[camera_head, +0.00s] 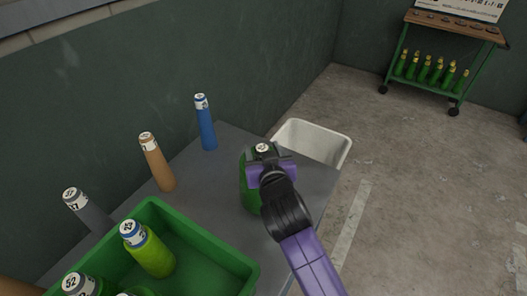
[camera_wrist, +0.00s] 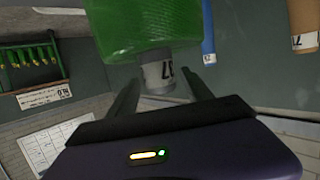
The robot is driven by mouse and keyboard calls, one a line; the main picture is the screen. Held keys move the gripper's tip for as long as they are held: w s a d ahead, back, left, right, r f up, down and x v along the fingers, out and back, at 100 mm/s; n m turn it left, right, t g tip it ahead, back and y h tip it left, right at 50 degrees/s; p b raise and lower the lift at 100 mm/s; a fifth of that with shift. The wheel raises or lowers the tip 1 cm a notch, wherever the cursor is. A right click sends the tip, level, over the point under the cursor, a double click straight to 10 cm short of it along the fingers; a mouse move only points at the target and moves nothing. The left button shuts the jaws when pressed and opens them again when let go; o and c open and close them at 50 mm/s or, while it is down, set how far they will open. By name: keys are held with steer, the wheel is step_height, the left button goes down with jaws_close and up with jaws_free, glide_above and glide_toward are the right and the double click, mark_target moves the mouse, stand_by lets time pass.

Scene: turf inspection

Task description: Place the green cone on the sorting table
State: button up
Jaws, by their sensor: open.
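The green cone (camera_head: 247,188) appears upright on the grey sorting table (camera_head: 222,160), near its right side. Its pale top carries a number label. My gripper (camera_head: 268,165) is at the cone's upper part and hides some of it. In the wrist view, the cone's green body (camera_wrist: 148,25) fills the top, and its pale labelled neck (camera_wrist: 156,74) lies between the two spread fingers of my gripper (camera_wrist: 166,78). The jaws are open, with a gap visible beside the neck. The cone's base is partly hidden by my arm.
A green crate (camera_head: 232,262) with several green cones stands at the table's front. A blue cone (camera_head: 206,127), a brown cone (camera_head: 158,166) and a grey cone (camera_head: 87,211) line the wall side. A white bin (camera_head: 338,150) is beyond the table. A wheeled rack (camera_head: 430,88) stands farther off.

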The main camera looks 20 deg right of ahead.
steer(key=v, duration=1.2)
steer(key=shift+b, duration=0.35)
steer(key=shift+f, duration=0.1)
steer(key=s+f+n+y, duration=0.3)
steer(key=s+f, duration=0.5)
steer(key=s, duration=0.6)
steer(key=d+f+v, duration=0.1)
steer(key=v, duration=0.8)
steer(key=s+d+f+v, duration=0.1)
steer(key=v, duration=0.8)
steer(key=shift+s+d+f+m+t, duration=0.25)
steer(key=shift+s+f+m+t, duration=0.05)
steer(key=shift+s, duration=0.05)
